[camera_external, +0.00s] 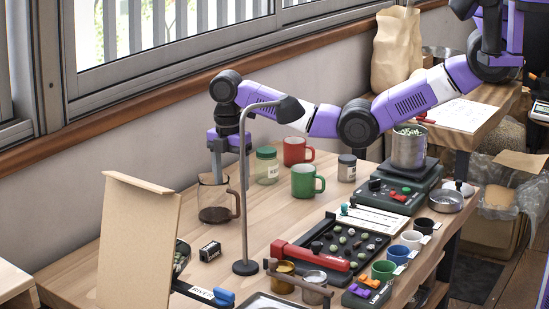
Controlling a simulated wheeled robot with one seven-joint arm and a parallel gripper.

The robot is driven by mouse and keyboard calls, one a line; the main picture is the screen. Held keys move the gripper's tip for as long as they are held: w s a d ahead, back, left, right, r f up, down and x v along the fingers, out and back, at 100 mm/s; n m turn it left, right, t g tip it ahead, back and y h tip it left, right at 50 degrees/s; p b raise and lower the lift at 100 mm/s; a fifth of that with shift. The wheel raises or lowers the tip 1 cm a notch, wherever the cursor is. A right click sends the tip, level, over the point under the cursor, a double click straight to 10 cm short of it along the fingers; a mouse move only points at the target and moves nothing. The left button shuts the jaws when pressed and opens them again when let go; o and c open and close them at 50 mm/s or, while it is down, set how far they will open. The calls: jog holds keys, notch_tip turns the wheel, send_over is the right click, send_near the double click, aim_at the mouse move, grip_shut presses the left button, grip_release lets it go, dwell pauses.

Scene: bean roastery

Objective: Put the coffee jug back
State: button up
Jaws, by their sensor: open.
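The coffee jug (217,203) is a clear glass jug with a dark handle and some dark coffee at the bottom. It stands upright on the left part of the wooden table. My gripper (216,175) points down at the jug's rim from above. The fingers are open; one finger appears to reach down at the jug's mouth. I cannot tell whether they touch the glass. The place where the jug belongs is not clear in this view.
A lamp (245,210) on a thin post stands right of the jug. A tan board (135,245) stands in front left. Green (305,182) and red (295,150) mugs and a green-lidded jar (266,165) stand behind. A small black box (210,251) lies in front.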

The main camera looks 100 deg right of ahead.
jog(key=shift+r, duration=1.75)
